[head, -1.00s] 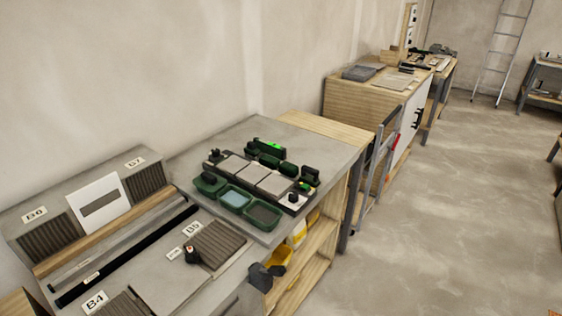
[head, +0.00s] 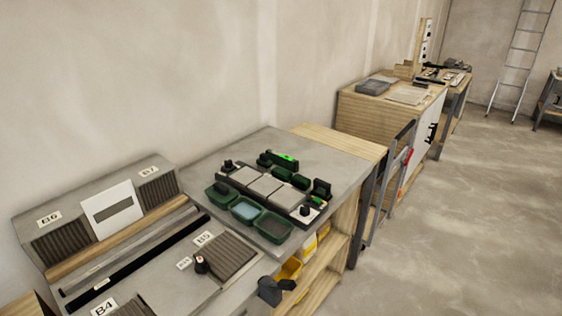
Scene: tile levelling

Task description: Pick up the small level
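A small bright-green bar (head: 283,157), which looks like the level, lies at the back of the tile set-up on the grey bench. A smaller green piece (head: 317,201) sits at the right end of the dark tray; I cannot tell what it is. The dark tray (head: 226,176) holds a row of pale tiles (head: 267,184). My gripper is not recognisable in the head view.
Green bins (head: 272,226) stand in front of the tray. A ridged panel (head: 228,255) and a small dark knob-like item (head: 200,264) lie on the nearer bench. A dark bracket-like object (head: 275,290) is at the bench's front side. Open floor (head: 460,220) lies to the right.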

